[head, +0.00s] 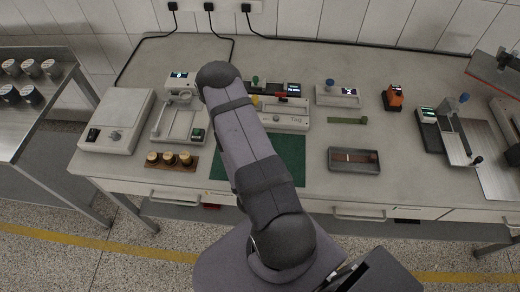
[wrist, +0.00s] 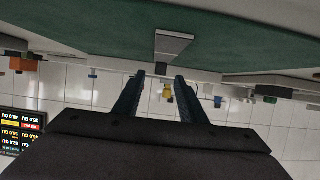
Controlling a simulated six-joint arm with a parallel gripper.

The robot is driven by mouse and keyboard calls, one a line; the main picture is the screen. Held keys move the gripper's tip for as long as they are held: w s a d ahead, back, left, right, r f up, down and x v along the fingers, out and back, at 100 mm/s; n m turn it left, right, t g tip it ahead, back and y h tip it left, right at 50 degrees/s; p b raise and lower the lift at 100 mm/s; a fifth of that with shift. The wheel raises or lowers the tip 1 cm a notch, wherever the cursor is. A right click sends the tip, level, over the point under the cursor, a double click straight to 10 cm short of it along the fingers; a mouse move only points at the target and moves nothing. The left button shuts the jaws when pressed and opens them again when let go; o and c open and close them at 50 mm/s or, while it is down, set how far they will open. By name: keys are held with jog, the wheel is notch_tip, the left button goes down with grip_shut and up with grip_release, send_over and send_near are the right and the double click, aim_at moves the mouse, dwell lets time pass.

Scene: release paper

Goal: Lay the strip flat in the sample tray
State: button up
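The sample tray appears to be a shallow dark grey tray (head: 342,166) on the right half of the table, in the head view. A thin reddish-brown strip (head: 354,157) lies lengthwise inside it and looks flat. A separate green strip (head: 347,120) lies on the bench behind the tray. I cannot tell which strip the task means. My gripper (wrist: 160,78) shows in the wrist view with its two dark fingers apart and nothing between them. In the head view my arm bends toward the front, and its fingers are not clear.
A green mat (head: 290,148) lies at the middle front, partly hidden by my arm. A grey block-like thing (wrist: 172,44) shows beyond my fingers. An orange device (head: 393,97) stands behind the tray to its right. Weights on a wooden block (head: 171,163) stand front left.

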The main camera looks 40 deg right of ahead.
jog(key=shift+x, duration=2.5)
jog(key=shift+r, duration=0.1)
grip_shut()
